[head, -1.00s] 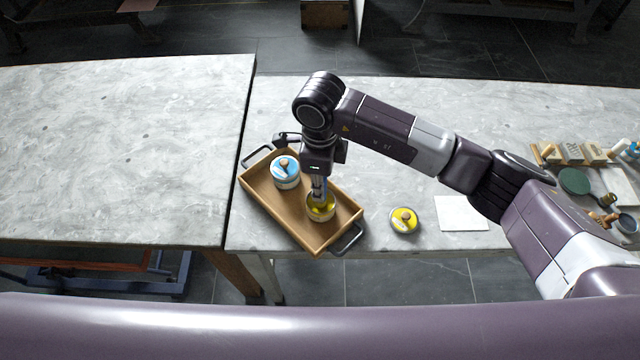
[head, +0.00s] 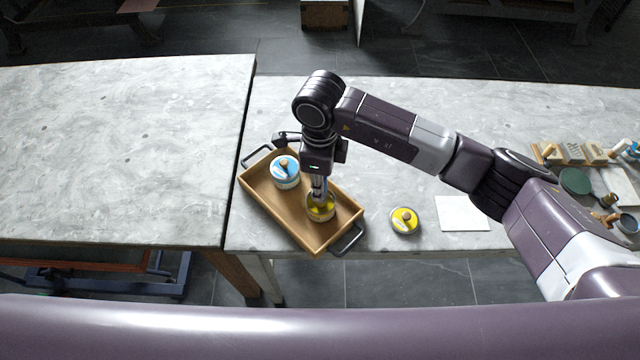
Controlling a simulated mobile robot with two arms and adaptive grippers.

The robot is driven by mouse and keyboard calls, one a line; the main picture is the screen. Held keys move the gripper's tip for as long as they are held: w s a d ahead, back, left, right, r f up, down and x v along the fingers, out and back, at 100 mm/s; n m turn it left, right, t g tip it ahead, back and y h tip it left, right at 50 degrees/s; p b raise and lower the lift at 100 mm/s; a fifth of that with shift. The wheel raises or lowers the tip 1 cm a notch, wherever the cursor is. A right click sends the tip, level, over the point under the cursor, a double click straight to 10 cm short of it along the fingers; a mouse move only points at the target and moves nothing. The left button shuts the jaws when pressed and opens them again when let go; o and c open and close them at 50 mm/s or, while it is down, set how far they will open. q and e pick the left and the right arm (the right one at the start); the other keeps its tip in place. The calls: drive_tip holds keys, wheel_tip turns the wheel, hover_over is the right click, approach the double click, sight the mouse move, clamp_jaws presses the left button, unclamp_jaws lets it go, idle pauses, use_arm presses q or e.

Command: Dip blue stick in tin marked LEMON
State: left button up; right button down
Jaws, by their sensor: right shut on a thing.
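An open tin with yellow contents (head: 321,212) stands in the front right part of a wooden tray (head: 270,213). My right gripper (head: 318,188) points down right over this tin and is shut on a thin blue stick, mostly hidden by the fingers. The stick's lower end is at or in the tin's mouth; how deep I cannot tell. A yellow lid with a wooden knob (head: 404,220) lies on the table right of the tray. The word LEMON is too small to read. My left gripper is not in view.
A closed tin with a blue lid (head: 285,171) stands in the tray's back left part. A white sheet (head: 462,213) lies right of the yellow lid. Wooden blocks and a green disc (head: 574,181) are at the far right. The left table (head: 120,150) is bare.

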idle(0.4)
drive_tip(key=shift+r+p, duration=1.45)
drive_tip(key=shift+r, duration=2)
drive_tip(key=shift+d, duration=0.1)
